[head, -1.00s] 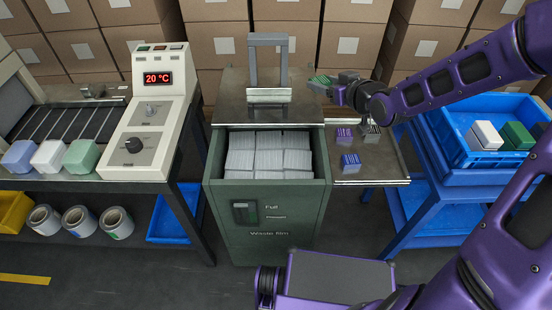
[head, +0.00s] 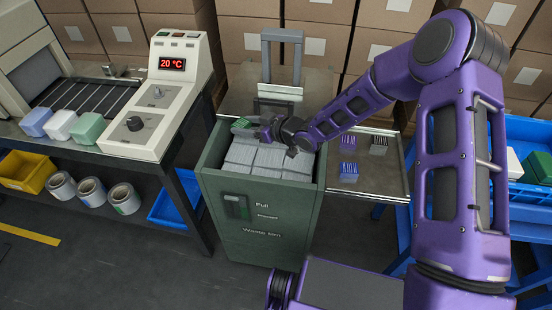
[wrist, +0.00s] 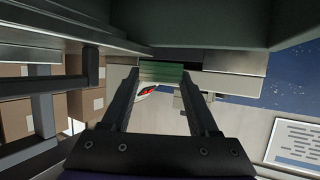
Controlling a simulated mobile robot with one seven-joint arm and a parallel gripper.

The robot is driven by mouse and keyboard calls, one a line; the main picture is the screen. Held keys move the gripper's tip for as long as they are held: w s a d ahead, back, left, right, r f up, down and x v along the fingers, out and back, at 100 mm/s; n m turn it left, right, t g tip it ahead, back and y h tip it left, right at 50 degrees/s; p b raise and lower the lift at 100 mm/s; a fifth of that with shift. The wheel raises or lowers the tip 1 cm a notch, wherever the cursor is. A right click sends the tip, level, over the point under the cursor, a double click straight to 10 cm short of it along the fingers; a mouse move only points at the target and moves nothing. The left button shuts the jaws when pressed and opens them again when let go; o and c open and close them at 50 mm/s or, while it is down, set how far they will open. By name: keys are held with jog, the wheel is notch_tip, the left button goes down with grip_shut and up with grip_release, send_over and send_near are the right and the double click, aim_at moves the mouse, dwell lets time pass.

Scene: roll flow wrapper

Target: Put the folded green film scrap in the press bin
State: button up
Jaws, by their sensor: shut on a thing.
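The folded green film scrap (head: 243,123) is held between the fingertips of my gripper (head: 256,127). In the wrist view the green scrap (wrist: 161,73) shows striped between the two fingers (wrist: 161,78). The press bin (head: 262,217) is a dark green open-topped box labelled "Waste film", with the word "Full" above. Stacked grey-white bundles (head: 268,158) fill much of its inside. My gripper is over the back left part of the bin opening. I cannot tell whether the scrap touches the bundles or the rim.
A grey metal frame (head: 283,50) stands behind the bin. A side shelf (head: 375,170) holds small purple and dark stacks (head: 349,171). The wrapper machine (head: 160,120) with its red display stands at the left. Blue crates (head: 530,200) are at the right, partly behind my arm.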

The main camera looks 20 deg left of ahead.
jog(key=b, duration=0.1)
send_over(246, 163)
jog(key=shift+n+g, duration=0.3)
jog(key=shift+g, duration=0.1)
notch_tip(246, 163, down, 7)
jog(key=shift+a+f, duration=0.15)
jog(key=shift+f, duration=2.05)
jog(key=shift+b, duration=0.3)
jog(key=shift+f+b, duration=0.4)
jog(key=shift+b, duration=0.05)
jog(key=shift+f, duration=0.2)
jog(key=o, duration=1.3)
